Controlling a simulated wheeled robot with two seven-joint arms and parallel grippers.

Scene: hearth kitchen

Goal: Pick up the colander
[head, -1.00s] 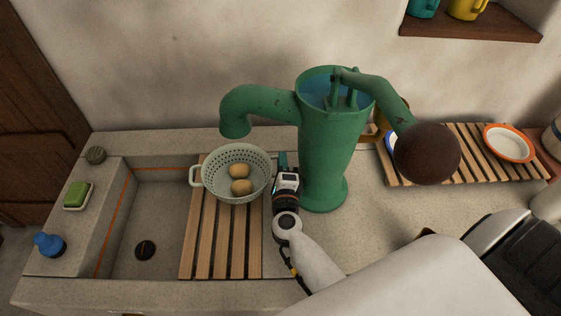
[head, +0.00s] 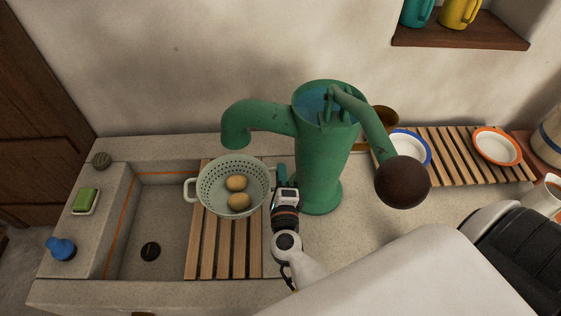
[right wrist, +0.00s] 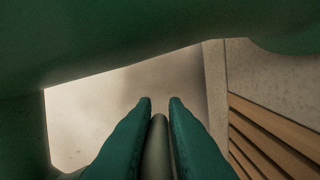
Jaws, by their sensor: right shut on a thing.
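The pale green colander (head: 207,202) is over the wooden slatted rack at the sink, left of the green pump. Two brown, egg-shaped items (head: 238,192) lie inside it. My right gripper (head: 282,178) is at the colander's right side, between it and the pump, shut on its right handle. In the right wrist view the green fingers (right wrist: 160,106) close on a pale bar (right wrist: 157,145), the handle. I cannot tell whether the colander's base touches the rack. My left gripper is out of view.
The green pump (head: 320,165) stands close to my right gripper, its spout (head: 237,133) just behind the colander. The slatted rack (head: 226,250) spans part of the sink basin (head: 165,215). A green soap (head: 86,198) and blue bottle (head: 61,248) stand left. Another rack (head: 455,150) holds dishes at right.

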